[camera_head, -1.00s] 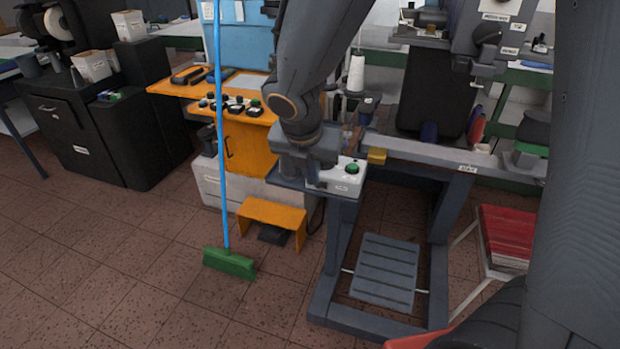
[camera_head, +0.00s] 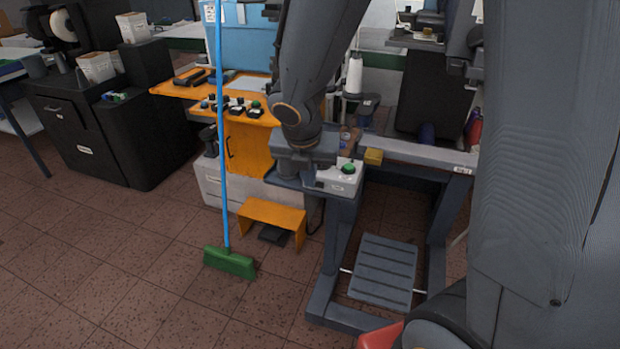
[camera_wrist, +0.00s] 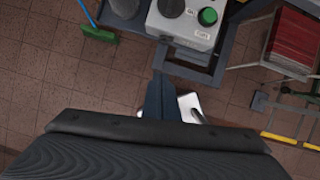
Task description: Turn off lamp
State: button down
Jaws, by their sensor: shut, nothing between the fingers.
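A light grey control box (camera_head: 340,178) with a green button (camera_head: 348,168) sits on the front left corner of a dark metal stand. In the wrist view the box (camera_wrist: 200,35) shows at the top, with the green button (camera_wrist: 208,16) on the right and a dark round knob or button (camera_wrist: 171,7) on the left, cut by the frame edge. My gripper (camera_head: 306,152) is shut and empty at the left side of the box. It hides the box's left part in the head view. I cannot tell whether it touches the box. No lamp is clearly visible.
A blue-handled broom with a green head (camera_head: 229,262) stands to the left. An orange step (camera_head: 272,213) and an orange cabinet (camera_head: 250,145) are behind it. The stand's slatted footplate (camera_head: 384,270) is low at right. The tiled floor at front left is clear.

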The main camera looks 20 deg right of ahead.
jog(key=w+d+f+b, duration=0.1)
jog(key=w+d+f, duration=0.2)
jog(key=w+f, duration=0.3)
jog(key=shift+w+f, duration=0.15)
jog(key=shift+f, duration=0.75)
jog(key=shift+d, duration=0.1)
jog(key=shift+d, duration=0.1)
